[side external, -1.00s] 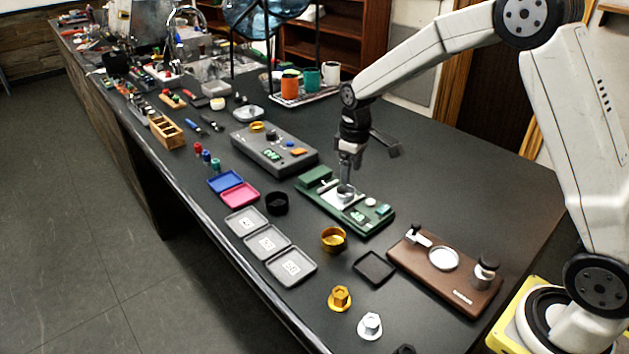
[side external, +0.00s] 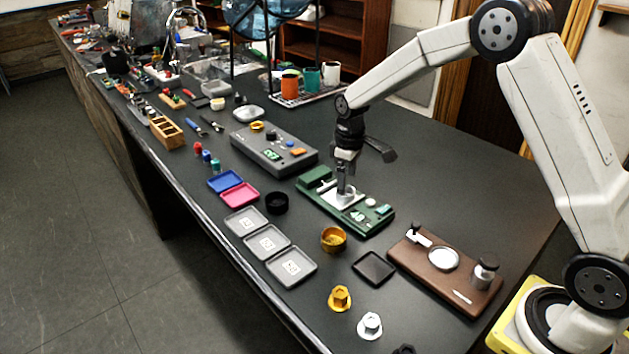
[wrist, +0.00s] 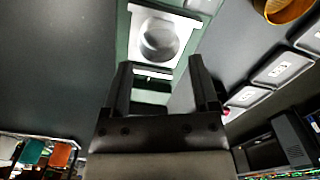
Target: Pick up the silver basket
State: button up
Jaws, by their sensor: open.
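The silver basket (wrist: 158,40) is a round metal cup in a pale square plate on the green device (wrist: 120,45). It lies just beyond my fingertips in the wrist view. In the side external view my gripper (side external: 343,190) points straight down over the plate of the green device (side external: 378,228) and largely hides the basket. In the wrist view my gripper (wrist: 160,64) is open, one finger toward each side of the basket, with nothing between the fingers. Whether the fingertips touch the basket is not clear.
A gold basket (side external: 333,239), a black ring (side external: 277,203) and grey trays (side external: 291,267) sit in front of the green device. A brown device (side external: 460,284) stands to its right and a grey control box (side external: 250,150) to its left. Bare counter lies behind it.

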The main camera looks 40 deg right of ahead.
aim_at(346, 191)
jog(key=shift+f, duration=2.6)
jog(key=c, duration=1)
jog(key=shift+r, duration=0.15)
